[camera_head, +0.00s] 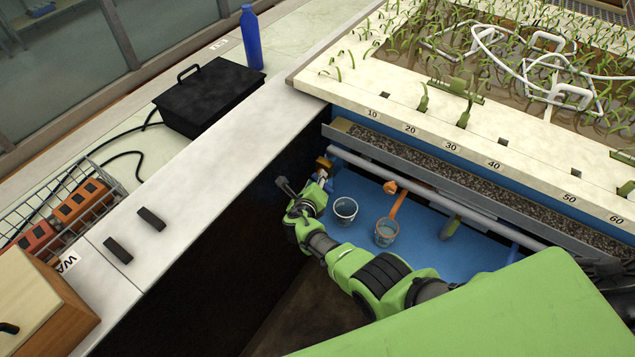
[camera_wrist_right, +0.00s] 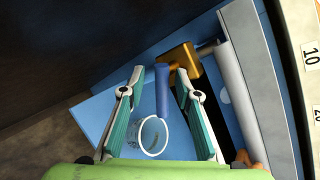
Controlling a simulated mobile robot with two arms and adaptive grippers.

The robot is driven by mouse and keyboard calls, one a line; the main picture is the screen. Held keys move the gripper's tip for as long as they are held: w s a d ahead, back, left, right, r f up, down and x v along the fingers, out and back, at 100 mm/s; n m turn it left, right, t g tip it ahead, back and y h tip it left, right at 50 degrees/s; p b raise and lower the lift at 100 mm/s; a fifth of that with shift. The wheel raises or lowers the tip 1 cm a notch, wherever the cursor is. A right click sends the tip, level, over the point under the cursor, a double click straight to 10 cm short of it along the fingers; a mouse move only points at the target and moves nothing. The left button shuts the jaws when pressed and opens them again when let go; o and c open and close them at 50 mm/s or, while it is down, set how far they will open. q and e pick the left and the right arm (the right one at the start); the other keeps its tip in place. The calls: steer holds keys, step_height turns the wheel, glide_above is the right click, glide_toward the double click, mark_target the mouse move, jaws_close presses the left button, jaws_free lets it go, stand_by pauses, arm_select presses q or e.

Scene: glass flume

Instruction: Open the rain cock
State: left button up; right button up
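The rain cock is a brass valve body (camera_wrist_right: 180,58) with a blue lever (camera_wrist_right: 162,90) in the right wrist view. The brass also shows small in the head view (camera_head: 324,162), at the left end of a grey pipe. My right gripper (camera_wrist_right: 160,76) is open, with one teal-padded finger on each side of the blue lever. The lever lies between the fingers with gaps visible on both sides. In the head view my right gripper (camera_head: 323,176) is at the cock, its fingers partly hidden. My left gripper is not in view.
A clear cup (camera_head: 345,209) stands on the blue surface (camera_head: 410,245) below the pipe (camera_head: 440,197); a second cup (camera_head: 386,232) is beside it. A dark wall borders the left. A black case (camera_head: 208,97) and blue bottle (camera_head: 251,38) stand beyond the white ledge.

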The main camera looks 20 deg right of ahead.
steer(key=shift+s+d+f, duration=0.1)
steer(key=shift+s+d, duration=0.05)
steer(key=v, duration=1.2)
stand_by(0.3)
